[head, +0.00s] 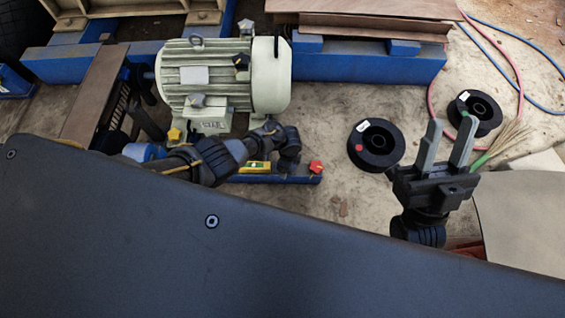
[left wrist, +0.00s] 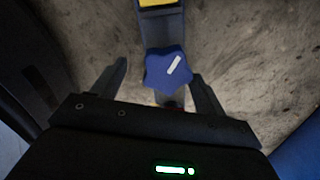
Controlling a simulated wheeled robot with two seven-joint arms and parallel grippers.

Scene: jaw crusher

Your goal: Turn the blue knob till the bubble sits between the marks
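The blue knob (left wrist: 168,68) is a star-shaped knob with a white pointer line, on a grey bar in the left wrist view. My left gripper (left wrist: 159,74) is open, with one finger on each side of the knob; I cannot tell whether they touch it. In the head view the blue knob is hidden by my left gripper (head: 290,152). A yellow level (head: 254,166) sits on a blue beam (head: 270,179) beside it. Its bubble and marks are too small to read. My right gripper (head: 449,138) is open and empty, fingers pointing up the picture.
A red knob (head: 316,167) is at the beam's right end. A yellow knob (head: 175,135) is near the big pale motor (head: 220,80). Two black spools (head: 376,144) (head: 476,112) lie on the floor near my right gripper. Cables (head: 515,75) run at upper right.

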